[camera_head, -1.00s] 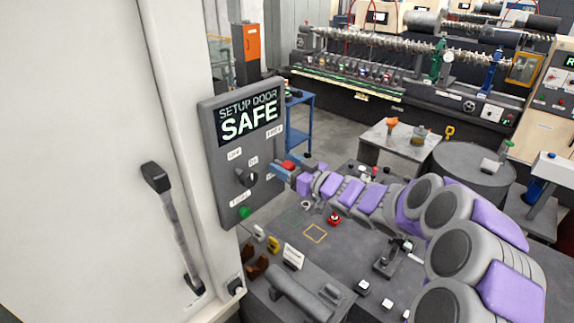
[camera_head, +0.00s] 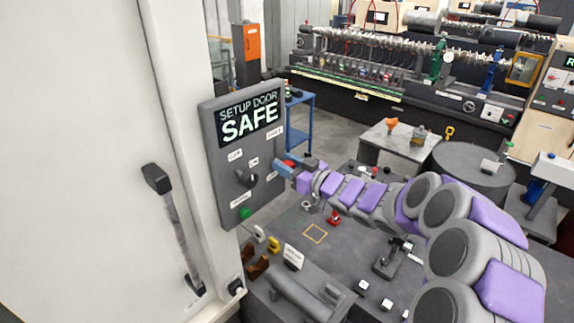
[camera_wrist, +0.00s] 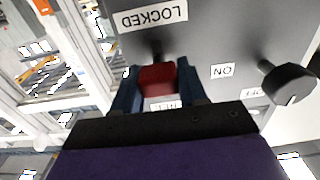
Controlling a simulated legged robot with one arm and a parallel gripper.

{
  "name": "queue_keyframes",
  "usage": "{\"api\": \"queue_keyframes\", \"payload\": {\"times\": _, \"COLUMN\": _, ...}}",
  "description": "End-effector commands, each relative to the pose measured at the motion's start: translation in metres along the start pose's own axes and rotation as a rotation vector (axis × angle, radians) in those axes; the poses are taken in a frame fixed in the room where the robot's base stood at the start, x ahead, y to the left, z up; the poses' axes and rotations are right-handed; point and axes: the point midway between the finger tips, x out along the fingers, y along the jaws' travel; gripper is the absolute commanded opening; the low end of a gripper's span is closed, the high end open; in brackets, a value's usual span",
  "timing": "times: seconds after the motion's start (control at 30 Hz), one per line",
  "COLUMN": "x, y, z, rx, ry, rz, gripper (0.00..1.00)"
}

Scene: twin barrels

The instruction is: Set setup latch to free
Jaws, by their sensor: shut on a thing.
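The setup latch has a red handle (camera_wrist: 158,78), seen between my fingers in the wrist view, with a dark stem behind it. My gripper (camera_wrist: 157,80) is shut on this red handle, one blue finger at each side. The LOCKED label (camera_wrist: 152,16) reads upside down above it. Another label (camera_wrist: 165,105) lies below, mostly hidden by my gripper. The handle sits between the two labels; its exact setting is unclear. In the head view my gripper (camera_head: 287,166) is at the right side of the grey panel (camera_head: 215,160), hiding most of the latch.
A dark rotary knob (camera_wrist: 287,82) with ON and OFF labels is beside the latch; it also shows in the head view (camera_head: 246,178). The display (camera_head: 250,118) reads SETUP DOOR SAFE. A green button (camera_head: 244,213) is below. A white door with a handle (camera_head: 172,225) stands left.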

Motion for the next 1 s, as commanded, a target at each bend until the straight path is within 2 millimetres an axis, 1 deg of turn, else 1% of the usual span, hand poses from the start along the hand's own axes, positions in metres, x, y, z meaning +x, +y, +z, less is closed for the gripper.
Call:
{"api": "queue_keyframes", "payload": {"times": 0.03, "x": -0.001, "y": 0.001, "z": -0.013, "rx": -0.002, "ry": 0.001, "rz": 0.002, "gripper": 0.00}}
{"api": "queue_keyframes", "payload": {"times": 0.1, "x": -0.001, "y": 0.001, "z": -0.025, "rx": -0.002, "ry": 0.000, "rz": 0.002, "gripper": 0.00}}
{"api": "queue_keyframes", "payload": {"times": 0.3, "x": -0.001, "y": 0.002, "z": -0.051, "rx": -0.002, "ry": 0.000, "rz": 0.003, "gripper": 0.00}}
{"api": "queue_keyframes", "payload": {"times": 0.43, "x": 0.000, "y": 0.001, "z": -0.058, "rx": -0.001, "ry": 0.001, "rz": 0.002, "gripper": 0.00}}
{"api": "queue_keyframes", "payload": {"times": 0.77, "x": -0.001, "y": 0.001, "z": -0.061, "rx": -0.003, "ry": 0.008, "rz": 0.003, "gripper": 0.00}}
{"api": "queue_keyframes", "payload": {"times": 0.8, "x": -0.001, "y": 0.001, "z": -0.061, "rx": -0.003, "ry": 0.009, "rz": 0.003, "gripper": 0.44}}
{"api": "queue_keyframes", "payload": {"times": 1.0, "x": -0.001, "y": 0.001, "z": -0.059, "rx": -0.001, "ry": 0.005, "rz": 0.002, "gripper": 0.63}}
